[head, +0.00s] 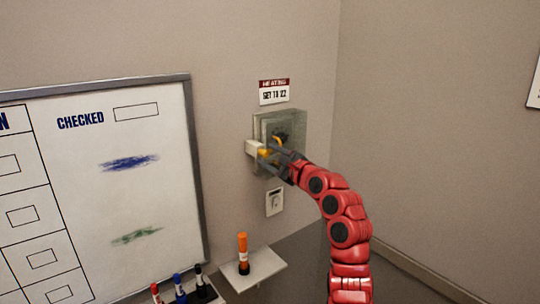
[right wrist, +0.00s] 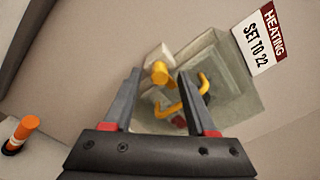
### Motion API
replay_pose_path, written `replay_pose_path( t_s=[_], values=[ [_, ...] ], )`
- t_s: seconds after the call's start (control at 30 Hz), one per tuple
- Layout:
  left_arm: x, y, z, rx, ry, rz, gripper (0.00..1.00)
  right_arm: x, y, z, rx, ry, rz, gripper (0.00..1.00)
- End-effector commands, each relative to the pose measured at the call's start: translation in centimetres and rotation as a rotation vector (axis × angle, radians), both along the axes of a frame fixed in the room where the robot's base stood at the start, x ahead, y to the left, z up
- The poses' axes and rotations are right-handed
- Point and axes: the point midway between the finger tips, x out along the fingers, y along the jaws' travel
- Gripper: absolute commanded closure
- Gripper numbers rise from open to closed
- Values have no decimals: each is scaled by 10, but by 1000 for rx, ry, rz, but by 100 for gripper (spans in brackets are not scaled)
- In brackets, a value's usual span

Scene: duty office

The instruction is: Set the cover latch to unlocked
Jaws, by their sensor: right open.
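A clear cover box (head: 298,124) is fixed to the wall, with a dark dial (head: 281,135) behind it; the box also shows in the right wrist view (right wrist: 233,88). A pale latch block (head: 253,148) sits at the cover's left side. A yellow knob (right wrist: 159,73) stands on this block. A bent yellow handle (right wrist: 172,109) shows on the cover. My right gripper (head: 268,157) is open in front of the latch; in the right wrist view the knob lies between its fingertips (right wrist: 159,77). I cannot tell whether a finger touches it. My left gripper is out of view.
A sign (head: 274,92) reading "HEATING SET TO 22" hangs above the cover. A key switch plate (head: 274,202) is below it. A framed whiteboard (head: 196,170) fills the left, with several markers below.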

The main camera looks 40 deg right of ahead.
Motion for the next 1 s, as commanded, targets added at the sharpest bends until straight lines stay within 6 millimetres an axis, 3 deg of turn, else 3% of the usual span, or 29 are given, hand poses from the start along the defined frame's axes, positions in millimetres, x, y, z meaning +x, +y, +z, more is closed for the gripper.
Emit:
replay_pose_path(
  t_s=[0.2, 0.5, 1.0],
  values=[
    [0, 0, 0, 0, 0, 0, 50, 0, 0, -1, 0, 0, 0, 46],
    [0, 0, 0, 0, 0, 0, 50, 0, 0, -1, 1, 1, 1, 100],
    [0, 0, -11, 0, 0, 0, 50, 0, 0, -4, -53, 0, 1, 100]
  ],
)
